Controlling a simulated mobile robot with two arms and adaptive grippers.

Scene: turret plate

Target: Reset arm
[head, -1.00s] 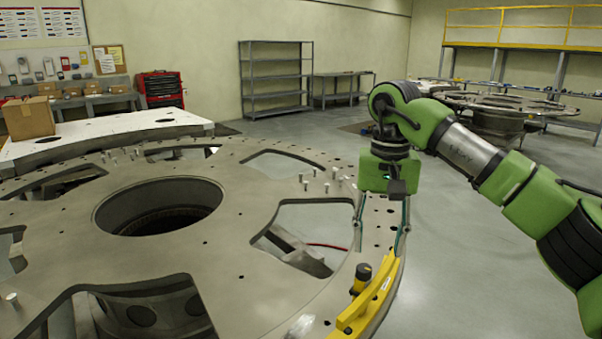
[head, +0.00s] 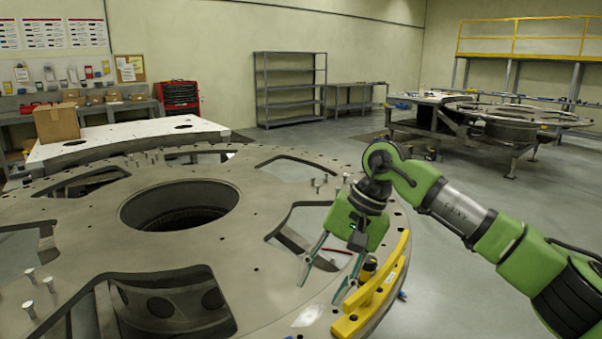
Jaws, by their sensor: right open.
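My right arm comes in from the right with green links and a grey section. My right gripper (head: 322,292) hangs over the near right rim of the large grey turret plate (head: 90,222). Its two thin fingers are spread apart with nothing between them. A yellow tool (head: 372,297) lies along the plate's right edge, just right of the fingers. A black and yellow knob-shaped item (head: 368,268) shows partly behind the gripper. My left gripper is not in view.
Several small pins stand on the plate, some at the near left (head: 30,275). A cardboard box (head: 57,123) sits on a white-topped table (head: 130,137) behind. A second round fixture (head: 505,117) stands at the back right. Open floor (head: 460,285) lies right of the plate.

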